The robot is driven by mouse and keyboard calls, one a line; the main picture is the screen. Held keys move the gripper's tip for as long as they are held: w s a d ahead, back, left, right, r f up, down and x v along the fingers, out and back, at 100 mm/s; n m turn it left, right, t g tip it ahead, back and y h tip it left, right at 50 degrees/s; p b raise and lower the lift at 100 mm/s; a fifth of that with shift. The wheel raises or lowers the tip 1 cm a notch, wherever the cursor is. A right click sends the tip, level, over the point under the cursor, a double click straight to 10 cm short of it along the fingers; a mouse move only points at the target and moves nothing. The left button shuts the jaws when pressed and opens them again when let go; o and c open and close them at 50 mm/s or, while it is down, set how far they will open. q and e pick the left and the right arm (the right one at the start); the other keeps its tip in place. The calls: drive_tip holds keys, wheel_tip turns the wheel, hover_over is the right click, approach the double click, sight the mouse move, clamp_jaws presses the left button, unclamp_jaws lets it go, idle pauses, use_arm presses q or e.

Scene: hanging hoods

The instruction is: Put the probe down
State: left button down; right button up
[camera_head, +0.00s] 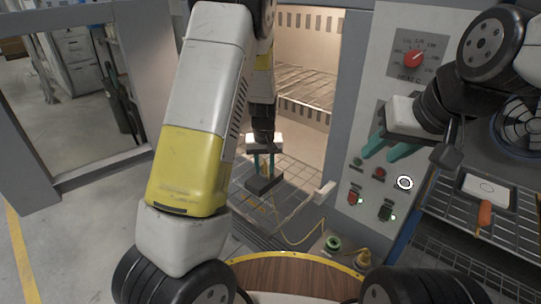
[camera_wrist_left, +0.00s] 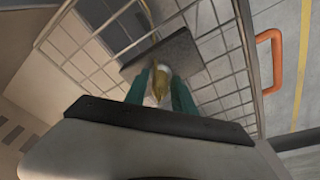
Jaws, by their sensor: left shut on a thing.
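My left gripper (camera_head: 262,170) reaches down into the open lit chamber. Its teal fingers, also in the left wrist view (camera_wrist_left: 161,82), are shut on the probe (camera_wrist_left: 158,86), a small whitish and brass-coloured piece. A dark flat block (camera_head: 264,187) is just below the fingertips; it shows as a dark square beyond them in the left wrist view (camera_wrist_left: 172,52). I cannot tell whether the probe touches the block. In the head view the probe is hidden by the fingers. My right gripper (camera_head: 382,155) is open and empty in front of the control panel.
A wire rack (camera_head: 232,196) lies under the block. A yellow cable (camera_head: 300,242) runs to the right from near it. The control panel (camera_head: 412,28) with knob and buttons stands to the right. An orange handle (camera_wrist_left: 276,62) is right of the rack.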

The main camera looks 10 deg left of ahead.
use_arm(q)
drive_tip(key=c, duration=1)
unclamp_jaws()
drive_tip(key=shift+c, duration=0.2)
wheel_tip(320, 180, up, 12)
drive_tip(key=s, duration=0.2)
drive_tip(key=s+r+m+t+h, duration=0.1)
drive_tip(key=s+r, duration=0.4)
drive_tip(key=s, duration=0.3)
drive_tip(key=s+a+r+m+t, duration=0.1)
drive_tip(key=s+r, duration=0.3)
drive_tip(key=s, duration=0.4)
drive_tip(key=s+a+r+t+h, duration=0.1)
drive_tip(key=s+r+t, duration=0.1)
drive_tip(key=s+r, duration=0.3)
drive_tip(key=shift+s+a+r+m+h, duration=0.15)
drive_tip(key=shift+s+r+m+h, duration=0.2)
drive_tip(key=shift+s, duration=1.15)
